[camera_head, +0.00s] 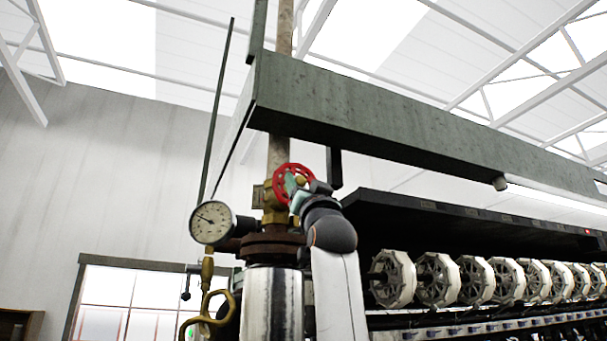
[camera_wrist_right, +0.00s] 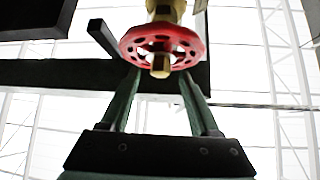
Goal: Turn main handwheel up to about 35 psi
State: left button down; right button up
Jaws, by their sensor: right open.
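The red main handwheel (camera_head: 281,173) sits on a brass valve (camera_head: 272,205) on the vertical pipe. In the right wrist view the handwheel (camera_wrist_right: 187,43) is a red rim with holes and a brass hub nut (camera_wrist_right: 160,68). My right gripper (camera_head: 297,186) is at the wheel in the head view. In the wrist view its two green fingers (camera_wrist_right: 161,78) are apart, their tips at the wheel's near rim on either side of the nut. Whether they touch it I cannot tell. The round pressure gauge (camera_head: 212,223) has its needle toward the upper left; its numbers are too small to read. My left gripper is not in view.
A green beam (camera_head: 400,118) runs above the wheel, with a dark bracket hanging beside it. A steel cylinder (camera_head: 272,305) stands below the valve. A brass hook-shaped fitting (camera_head: 211,312) hangs under the gauge. Several white reels (camera_head: 437,279) line the right side.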

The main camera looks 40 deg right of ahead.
jog(key=shift+w+d+r, duration=0.1)
grip_shut()
dwell(0.6)
